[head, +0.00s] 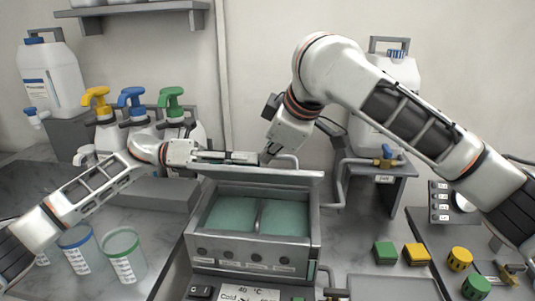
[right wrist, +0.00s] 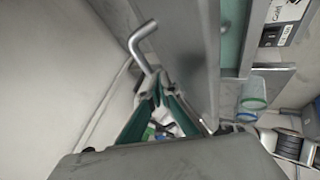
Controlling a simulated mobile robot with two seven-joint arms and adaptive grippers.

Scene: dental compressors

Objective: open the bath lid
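The metal bath (head: 250,250) stands in the middle of the head view. Its green-tinted basins show, so its lid (head: 262,174) is raised, standing up along the back edge. My right gripper (head: 268,154) is behind the lid's top edge. In the right wrist view its green-padded fingers (right wrist: 155,84) converge on the end of the lid's bent metal handle (right wrist: 145,45), beside the lid's grey panel (right wrist: 185,55). The handle (head: 290,160) partly shows in the head view. My left gripper (head: 245,157) lies level just above the lid's top edge; its finger opening is unclear.
Pump bottles with yellow, blue and green heads (head: 134,98) stand left of the bath. Clear cups (head: 124,255) are at front left. A grey stand with a tap (head: 385,160) is at right. Green and yellow blocks (head: 385,252) lie at front right.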

